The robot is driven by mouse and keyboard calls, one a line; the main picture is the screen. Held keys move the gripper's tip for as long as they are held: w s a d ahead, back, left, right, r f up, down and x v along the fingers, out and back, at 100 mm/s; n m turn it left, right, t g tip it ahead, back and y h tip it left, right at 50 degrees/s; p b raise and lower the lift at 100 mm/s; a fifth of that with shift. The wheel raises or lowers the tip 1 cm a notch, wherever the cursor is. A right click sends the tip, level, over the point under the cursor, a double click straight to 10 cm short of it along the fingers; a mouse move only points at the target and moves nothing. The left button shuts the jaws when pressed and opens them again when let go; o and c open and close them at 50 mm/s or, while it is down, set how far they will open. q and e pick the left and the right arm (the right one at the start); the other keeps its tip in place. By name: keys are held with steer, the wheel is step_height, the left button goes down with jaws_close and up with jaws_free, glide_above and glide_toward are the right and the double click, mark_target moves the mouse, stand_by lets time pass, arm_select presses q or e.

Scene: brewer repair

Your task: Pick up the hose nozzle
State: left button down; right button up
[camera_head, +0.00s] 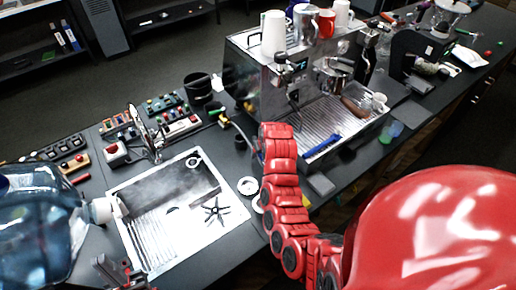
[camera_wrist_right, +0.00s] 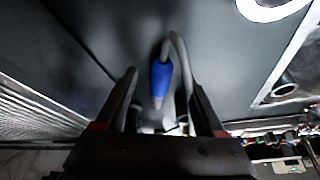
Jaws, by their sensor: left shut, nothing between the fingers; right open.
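The hose nozzle (camera_wrist_right: 160,78) shows in the right wrist view as a blue sleeve with a pale tip, on a grey hose that bends over at its top. My right gripper (camera_wrist_right: 162,92) is open, with one finger on each side of the nozzle; I see gaps between the fingers and the blue sleeve. In the head view my red right arm hides most of that gripper and the nozzle. My left gripper (camera_head: 113,271) is at the lower left, in front of the sink, shut and empty.
A steel sink (camera_head: 168,207) with a tap (camera_head: 150,138) lies left of my right arm. An espresso machine (camera_head: 285,85) stands behind it, with a blue-handled tool (camera_head: 321,146) on its drip tray.

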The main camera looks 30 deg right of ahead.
steer(key=shift+x, duration=0.85)
steer(key=shift+r, duration=0.15)
jaws_close()
steer(key=shift+r, duration=0.1)
steer(key=shift+r, duration=0.25)
steer(key=v, duration=0.3)
steer(key=shift+w+r, duration=0.15)
steer(key=shift+w, duration=0.05)
steer(key=s+p, duration=0.1)
steer(key=s, duration=0.4)
steer(key=s+r+p, duration=0.1)
steer(key=s, duration=0.3)
steer(key=s+p, duration=0.1)
steer(key=s, duration=0.4)
steer(key=shift+s+d+r, duration=0.1)
steer(key=shift+s+r, duration=0.1)
steer(key=shift+s, duration=0.45)
